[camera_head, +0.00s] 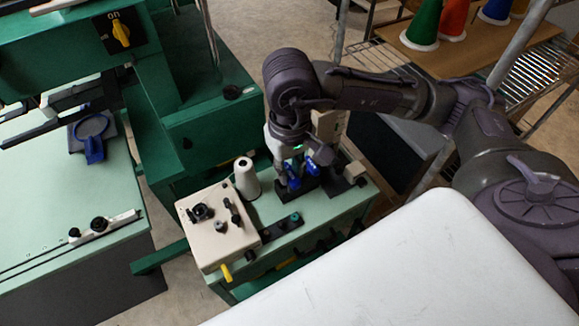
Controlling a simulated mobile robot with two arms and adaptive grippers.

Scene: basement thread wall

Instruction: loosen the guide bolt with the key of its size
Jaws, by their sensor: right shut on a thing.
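My right gripper (296,170) points down over the green cabinet top and is shut on a blue-handled piece (292,178), which looks like a key. A second blue-handled piece (323,156) is close beside it on the right. Both are at a black holder (297,190); I cannot tell whether the gripped one is still seated in it. The sizes of the keys cannot be read. I cannot make out the guide bolt at this scale. My left gripper is not in view.
A white thread cone (246,178) and a beige control box (216,224) stand left of the holder. A green machine (205,120) rises behind. A pale green table (60,215) is at left, with a blue item (93,148). A wire shelf (535,70) holds coloured cones.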

